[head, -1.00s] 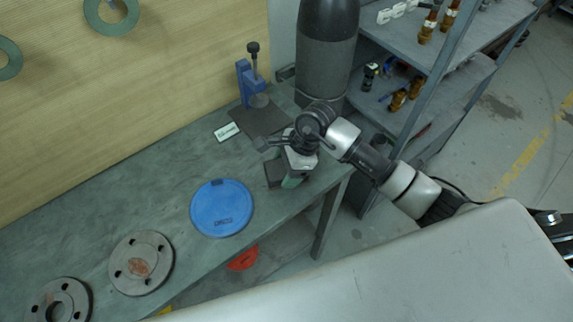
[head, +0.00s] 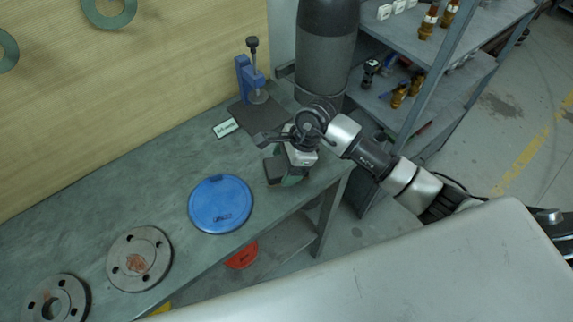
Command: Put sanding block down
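My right gripper (head: 299,157) is over the right end of the grey-green workbench (head: 150,195), pointing down. A dark block (head: 273,171), which looks like the sanding block, shows just left of and below the gripper, at or just above the bench top. A greenish part (head: 292,180) shows under the gripper; I cannot tell whether it belongs to the same block. The gripper body hides its fingertips, so I cannot see whether they are apart or hold the block. My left gripper is not in view.
A blue disc (head: 220,204) and two grey flanges (head: 139,260) lie on the bench to the left. A blue clamp stand (head: 247,80) and a small white-green box (head: 225,128) are behind. A dark cylinder (head: 326,65) and metal shelves (head: 440,90) stand at the back right.

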